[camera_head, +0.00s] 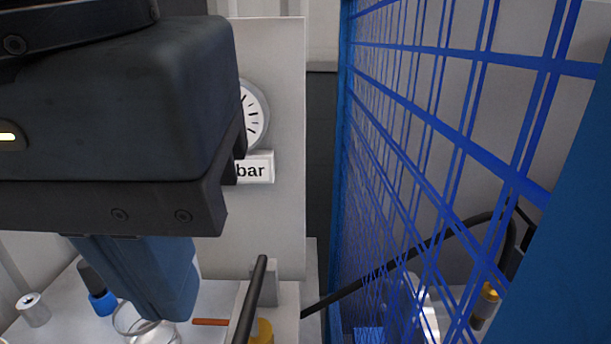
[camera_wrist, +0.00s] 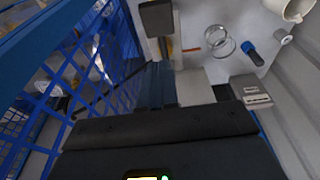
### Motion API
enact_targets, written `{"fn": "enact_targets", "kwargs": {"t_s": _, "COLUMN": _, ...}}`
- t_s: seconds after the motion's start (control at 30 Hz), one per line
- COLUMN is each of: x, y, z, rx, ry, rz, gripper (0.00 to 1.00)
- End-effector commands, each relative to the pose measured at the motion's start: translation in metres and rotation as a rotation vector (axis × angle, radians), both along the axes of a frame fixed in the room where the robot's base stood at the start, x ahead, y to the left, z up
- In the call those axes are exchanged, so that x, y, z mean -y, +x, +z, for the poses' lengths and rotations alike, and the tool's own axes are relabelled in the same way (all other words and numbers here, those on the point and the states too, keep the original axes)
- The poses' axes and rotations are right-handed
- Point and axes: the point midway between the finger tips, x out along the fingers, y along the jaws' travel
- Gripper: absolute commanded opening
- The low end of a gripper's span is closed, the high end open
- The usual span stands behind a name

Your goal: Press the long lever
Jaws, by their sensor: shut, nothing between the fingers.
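The long black lever (camera_head: 252,300) rises from the bottom edge of the head view, beside a grey block, with a yellow part near its lower end. In the wrist view a dark bar end (camera_wrist: 157,18), which looks like the lever, shows at the top. My gripper (camera_head: 168,312) points down with its blue fingers together and empty, left of the lever in the head view and apart from it in the picture. Its fingers also show in the wrist view (camera_wrist: 156,85), below the dark bar end. The depth gap between fingers and lever is unclear.
A blue mesh fence (camera_head: 440,130) stands on the right. A panel (camera_head: 275,220) with a round gauge (camera_head: 255,115) and a "bar" label (camera_head: 254,169) stands behind my gripper. Glassware (camera_head: 130,318), a blue-collared part (camera_head: 102,301) and a grey cylinder (camera_head: 33,311) are at lower left.

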Motion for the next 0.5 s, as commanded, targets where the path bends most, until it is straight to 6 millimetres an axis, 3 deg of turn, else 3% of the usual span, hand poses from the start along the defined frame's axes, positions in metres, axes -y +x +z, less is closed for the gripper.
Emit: {"fn": "enact_targets", "kwargs": {"t_s": 0.5, "x": -0.001, "y": 0.016, "z": -0.095, "rx": -0.001, "ry": 0.001, "rz": -0.002, "gripper": 0.0}}
